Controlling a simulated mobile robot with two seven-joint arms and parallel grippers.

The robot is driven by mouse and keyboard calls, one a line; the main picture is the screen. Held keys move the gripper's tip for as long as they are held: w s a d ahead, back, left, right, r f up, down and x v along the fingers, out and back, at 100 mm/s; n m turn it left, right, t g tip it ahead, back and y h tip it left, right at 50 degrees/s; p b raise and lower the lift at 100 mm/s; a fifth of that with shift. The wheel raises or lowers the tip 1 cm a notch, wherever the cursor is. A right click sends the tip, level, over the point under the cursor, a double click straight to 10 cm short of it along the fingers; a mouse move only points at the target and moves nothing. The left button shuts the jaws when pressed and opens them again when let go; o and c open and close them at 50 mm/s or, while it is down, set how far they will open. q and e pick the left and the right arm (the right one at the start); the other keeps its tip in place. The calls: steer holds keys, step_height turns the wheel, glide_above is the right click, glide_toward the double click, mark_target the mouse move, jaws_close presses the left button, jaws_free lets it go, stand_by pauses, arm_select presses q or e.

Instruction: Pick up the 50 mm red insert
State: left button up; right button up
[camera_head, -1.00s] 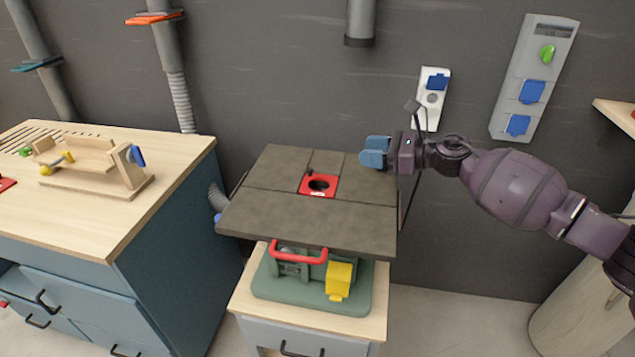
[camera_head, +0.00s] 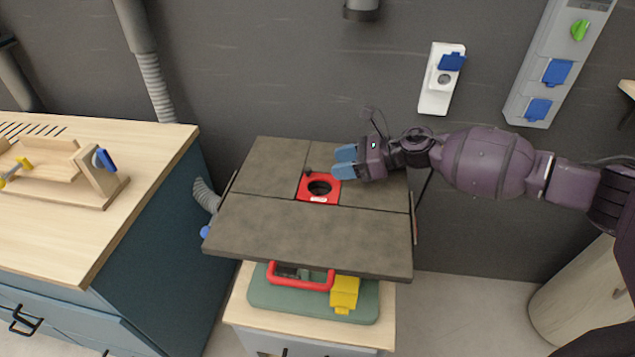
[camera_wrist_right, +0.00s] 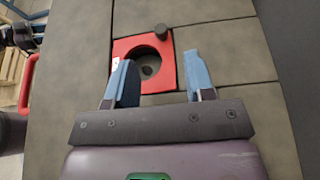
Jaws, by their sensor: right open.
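The red insert (camera_head: 311,196) is a flat square plate with a round hole, set in the grey table top (camera_head: 300,238). It also shows in the right wrist view (camera_wrist_right: 169,79), flat in the table, just beyond my fingertips. A small dark knob (camera_wrist_right: 161,31) stands at its far edge. My right gripper (camera_head: 345,161) has blue fingers, open and empty, to the upper right of the insert in the head view. In the right wrist view the open fingers (camera_wrist_right: 158,70) overlap the insert's near part in the picture. I cannot tell the exact height gap. My left gripper is not in view.
A wooden workbench (camera_head: 120,200) with a wooden jig (camera_head: 70,170) stands to the left. Under the table top are a red handle (camera_head: 300,283) and a yellow block (camera_head: 345,293). Wall sockets (camera_head: 441,80) are behind my right arm. The table top around the insert is clear.

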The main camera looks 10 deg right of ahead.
mark_target(305, 168)
steer(key=shift+x, duration=0.85)
steer(key=shift+w+a, duration=0.2)
steer(key=shift+a, duration=0.25)
steer(key=p+x, duration=0.1)
steer(key=x, duration=0.2)
steer(key=shift+w+a, duration=0.1)
steer(key=shift+a, duration=0.15)
steer(key=shift+w+a+f, duration=0.2)
steer(key=shift+a+f, duration=0.05)
steer(key=shift+a, duration=0.1)
steer(key=c, duration=0.8)
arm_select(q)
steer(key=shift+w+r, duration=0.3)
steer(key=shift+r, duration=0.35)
arm_select(e)
jaws_close()
steer(key=shift+r, duration=0.1)
